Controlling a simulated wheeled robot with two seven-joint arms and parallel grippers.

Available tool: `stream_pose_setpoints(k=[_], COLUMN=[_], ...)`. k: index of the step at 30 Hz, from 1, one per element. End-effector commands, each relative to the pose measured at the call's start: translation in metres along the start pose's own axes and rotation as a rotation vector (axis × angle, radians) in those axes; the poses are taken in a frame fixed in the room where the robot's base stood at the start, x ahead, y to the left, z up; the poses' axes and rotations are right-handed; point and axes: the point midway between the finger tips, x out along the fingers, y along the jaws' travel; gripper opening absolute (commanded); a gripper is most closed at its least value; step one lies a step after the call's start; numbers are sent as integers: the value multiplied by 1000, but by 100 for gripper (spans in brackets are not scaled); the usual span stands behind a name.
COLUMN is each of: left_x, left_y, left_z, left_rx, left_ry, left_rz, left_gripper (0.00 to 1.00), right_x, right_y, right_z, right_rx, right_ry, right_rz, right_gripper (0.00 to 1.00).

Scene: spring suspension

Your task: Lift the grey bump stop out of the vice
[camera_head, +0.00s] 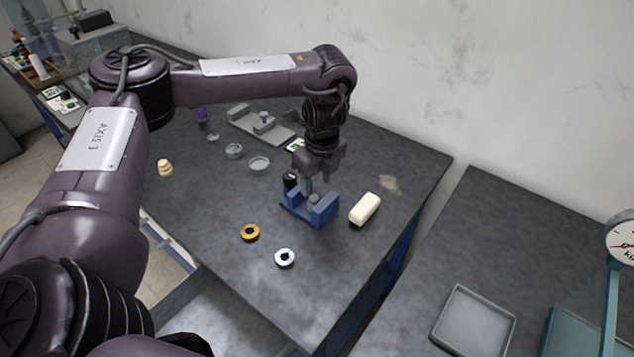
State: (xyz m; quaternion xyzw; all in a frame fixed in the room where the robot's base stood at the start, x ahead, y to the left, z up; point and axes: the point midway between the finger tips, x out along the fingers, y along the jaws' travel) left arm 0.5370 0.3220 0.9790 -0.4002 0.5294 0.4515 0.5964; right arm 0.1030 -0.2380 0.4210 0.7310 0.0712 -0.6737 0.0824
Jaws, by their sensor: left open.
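The blue vice (325,214) stands on the dark grey bench. A small grey piece, which looks like the bump stop (314,200), sits between the vice jaws. Its lower part is hidden by the vice. My left gripper (308,188) points down right over the vice, open, with its fingers close to the grey piece. I cannot tell whether a finger touches it. My right gripper is not in view.
A cream block (365,208) lies just right of the vice. A yellow ring (250,232) and a white ring (285,258) lie in front. Grey round parts (259,165) and a grey fixture (250,123) are behind left. A grey tray (473,322) is on the right bench.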

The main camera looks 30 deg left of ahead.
Motion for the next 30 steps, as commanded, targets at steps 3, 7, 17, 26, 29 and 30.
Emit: stream_pose_setpoints(k=[3,7,17,26,29,30], left_x=[19,41,69,71,71,71], left_y=[1,1,1,0,0,0], left_z=[0,0,1,1,1,1], left_rx=[-2,-2,-1,-1,-1,-1], left_ry=[2,2,-1,-1,-1,-1], left_rz=[3,4,2,0,1,1], left_gripper=[48,48,48,47,34,29], right_x=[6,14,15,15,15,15], right_y=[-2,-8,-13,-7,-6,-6], right_z=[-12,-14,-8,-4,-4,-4], right_rx=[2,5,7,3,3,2], right_ry=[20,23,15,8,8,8], right_rz=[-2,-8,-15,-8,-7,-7], right_gripper=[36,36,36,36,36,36])
